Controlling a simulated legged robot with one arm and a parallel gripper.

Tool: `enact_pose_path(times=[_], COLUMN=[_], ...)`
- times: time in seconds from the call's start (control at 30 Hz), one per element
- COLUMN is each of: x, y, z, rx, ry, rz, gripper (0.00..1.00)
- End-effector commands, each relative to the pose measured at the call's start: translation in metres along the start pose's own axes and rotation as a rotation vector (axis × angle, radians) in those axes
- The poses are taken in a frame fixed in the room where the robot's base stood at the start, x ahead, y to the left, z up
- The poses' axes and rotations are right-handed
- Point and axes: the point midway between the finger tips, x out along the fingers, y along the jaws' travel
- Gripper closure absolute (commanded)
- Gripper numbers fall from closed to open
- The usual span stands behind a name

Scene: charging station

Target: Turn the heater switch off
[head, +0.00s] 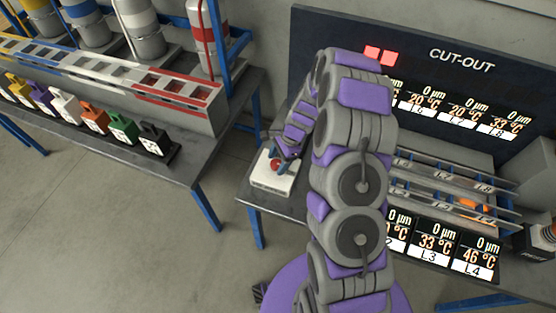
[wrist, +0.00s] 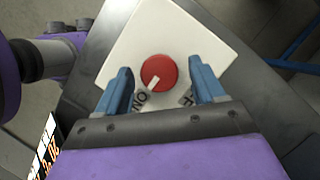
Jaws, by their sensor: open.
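The heater switch is a round red knob (wrist: 159,72) with a white mark, set on a white box (wrist: 150,28). In the wrist view the white mark points down and left, toward the printed word ON. A second label at the lower right is partly hidden by a finger. My gripper (wrist: 161,82) is open, with its blue fingers on either side of the knob and apart from it. In the head view the white box (head: 268,184) sits at the left end of a grey table, with the red knob (head: 277,166) under my gripper (head: 279,160).
A dark CUT-OUT panel (head: 462,60) with two lit red squares stands behind the table. Metal rails (head: 440,185) and temperature displays (head: 428,240) lie to the right. A left table (head: 190,160) holds a rack and several coloured blocks. Floor between the tables is clear.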

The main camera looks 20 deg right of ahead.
Motion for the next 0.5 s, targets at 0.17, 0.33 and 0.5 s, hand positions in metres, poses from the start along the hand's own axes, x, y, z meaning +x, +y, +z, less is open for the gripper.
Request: enact_pose_path(times=[0.17,0.33,0.5], x=[-0.0006,-0.0007,-0.0008], y=[-0.0001,-0.0001,-0.0003], z=[-0.0006,-0.0008,-0.0009], rx=[0.000,0.000,0.000], ry=[0.000,-0.001,0.000], rz=[0.000,0.000,-0.001], gripper=[0.34,0.50,0.67])
